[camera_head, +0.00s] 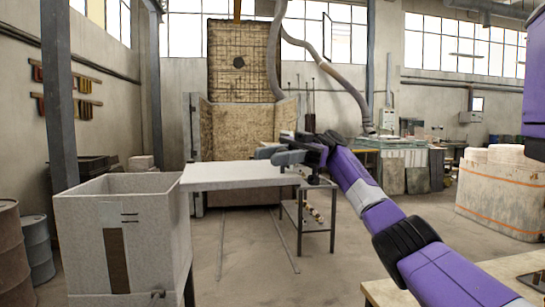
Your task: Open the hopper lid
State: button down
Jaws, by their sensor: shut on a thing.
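The hopper (122,250) is a large pale grey bin at the left, with a dark brown vertical strip on its front. Its top shows open and part of its inside is visible. The hopper lid (225,176) is a flat pale slab. It extends to the right from the hopper's right top edge, about level with the rim. My gripper (274,154) is at the lid's far right part and is shut on it. The exact grip point is too small to make out. My purple arm reaches in from the lower right.
A metal stand (318,222) with small round things on a lower shelf is just right of the lid. Drums (38,247) stand at the far left. A wrapped pallet stack (503,190) is at the right. The floor between is mostly clear.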

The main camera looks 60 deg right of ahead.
jog(key=c, duration=1.1)
grip_release()
jog(key=shift+f, duration=0.15)
jog(key=shift+r, duration=0.2)
notch_tip(320, 180, up, 20)
jog(key=p, duration=1)
jog(key=shift+s+f, duration=0.1)
jog(key=shift+f, duration=0.1)
